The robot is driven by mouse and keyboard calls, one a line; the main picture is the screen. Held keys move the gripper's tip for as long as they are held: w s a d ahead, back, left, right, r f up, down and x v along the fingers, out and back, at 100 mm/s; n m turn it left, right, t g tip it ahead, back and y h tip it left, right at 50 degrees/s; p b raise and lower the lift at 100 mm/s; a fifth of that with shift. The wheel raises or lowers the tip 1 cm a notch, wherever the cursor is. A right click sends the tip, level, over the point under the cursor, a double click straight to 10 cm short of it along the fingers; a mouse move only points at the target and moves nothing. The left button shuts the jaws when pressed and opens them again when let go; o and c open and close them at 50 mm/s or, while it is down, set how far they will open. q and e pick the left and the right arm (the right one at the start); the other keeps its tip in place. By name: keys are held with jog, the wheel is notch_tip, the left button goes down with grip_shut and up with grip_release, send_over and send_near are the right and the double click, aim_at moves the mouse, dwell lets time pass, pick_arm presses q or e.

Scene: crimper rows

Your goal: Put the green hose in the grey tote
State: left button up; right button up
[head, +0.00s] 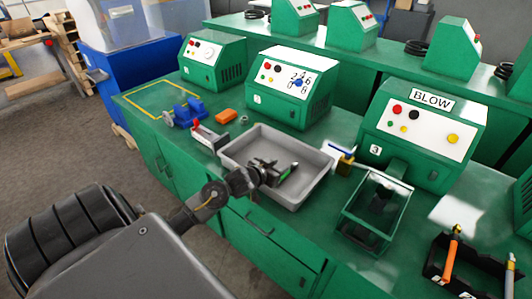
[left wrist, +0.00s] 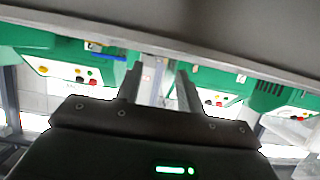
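The grey tote (head: 240,148), a shallow open tray, stands on the green bench in the middle of the head view. My left gripper (head: 276,171) is over the tote's inside, its arm crossing the near left rim. The left wrist view shows its two fingers (left wrist: 160,78) apart, with nothing held between them. The small green strip by the gripper in the head view looks like the green light (left wrist: 175,170) on the gripper body. I cannot make out a green hose in either view. My right gripper is not in view.
Blue vise-like parts (head: 187,111), an orange block (head: 227,116) and a red-and-grey tool (head: 209,136) lie left of the tote. A green crimper marked BLOW (head: 419,126) and a green-framed bin (head: 350,226) stand right. A black rack (head: 474,262) holds orange-handled tools.

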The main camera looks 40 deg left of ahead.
pick_arm(q)
jog(key=v, duration=1.1)
jog(key=shift+s, duration=0.4)
jog(key=shift+r, duration=0.15)
jog(key=s+d+f+m+g, duration=0.1)
jog(key=s+d+f+g, duration=0.4)
jog(key=s+d+f, duration=0.45)
jog(key=s+d+f+m+g, duration=0.1)
jog(key=s+d+f+g, duration=0.4)
jog(key=s, duration=0.7)
notch_tip(320, 180, down, 26)
jog(key=s+g, duration=0.1)
jog(key=s, duration=0.1)
jog(key=s+a+f+g, duration=0.1)
jog(key=s+a+f, duration=0.1)
jog(key=s+f, duration=1.2)
jog(key=shift+s+f+m+g, duration=0.3)
jog(key=shift+s+f, duration=0.05)
jog(key=shift+s, duration=0.5)
